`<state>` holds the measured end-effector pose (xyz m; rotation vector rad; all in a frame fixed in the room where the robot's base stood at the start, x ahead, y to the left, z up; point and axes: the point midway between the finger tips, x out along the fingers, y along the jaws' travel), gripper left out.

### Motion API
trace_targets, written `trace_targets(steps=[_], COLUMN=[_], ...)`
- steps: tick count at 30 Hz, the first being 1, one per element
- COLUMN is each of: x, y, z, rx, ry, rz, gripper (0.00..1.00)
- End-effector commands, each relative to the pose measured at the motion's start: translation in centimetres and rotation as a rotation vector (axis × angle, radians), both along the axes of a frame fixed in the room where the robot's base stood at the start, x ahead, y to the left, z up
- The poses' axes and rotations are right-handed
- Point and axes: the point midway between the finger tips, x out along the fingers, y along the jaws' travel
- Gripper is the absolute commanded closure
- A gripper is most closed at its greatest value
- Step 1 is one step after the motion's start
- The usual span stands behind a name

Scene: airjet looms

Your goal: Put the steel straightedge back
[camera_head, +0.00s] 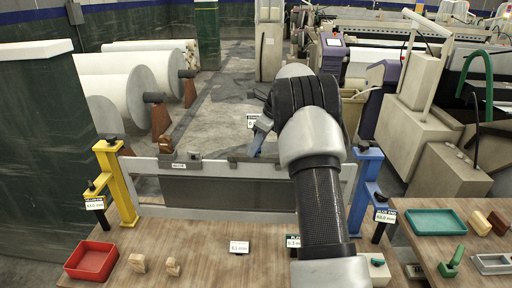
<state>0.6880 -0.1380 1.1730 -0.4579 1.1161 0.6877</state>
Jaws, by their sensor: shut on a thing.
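My arm rises from the bottom of the head view and bends away near the middle. Its end is hidden behind its own links, so I cannot make out my gripper or what is in its jaws. I cannot surely pick out the steel straightedge. A pale metal rail (218,168) runs between a yellow post (120,185) and a blue post (362,188), above a dark panel. A short dark bar (240,158) lies along the rail just left of my arm. A blue-grey piece (261,134) stands above it, partly hidden by my arm.
A red tray (91,261) and two small wooden blocks (137,262) are on the front table. A second table at right holds a green tray (436,222) and small tools. White rolls (115,82) stand at back left, loom machinery at back right.

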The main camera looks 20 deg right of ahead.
Motion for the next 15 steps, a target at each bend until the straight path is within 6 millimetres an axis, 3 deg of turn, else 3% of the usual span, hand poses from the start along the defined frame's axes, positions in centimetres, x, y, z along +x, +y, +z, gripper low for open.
trace_targets(steps=[12, 13, 15], x=[0.07, 0.04, 0.03], y=[-0.03, -0.04, -0.04], z=[-0.42, -0.48, -0.47], rx=[-0.001, -0.001, -0.001], ry=[-0.003, -0.002, -0.001], rz=[-0.001, -0.001, -0.001], gripper=[1.00, 0.72, 0.60])
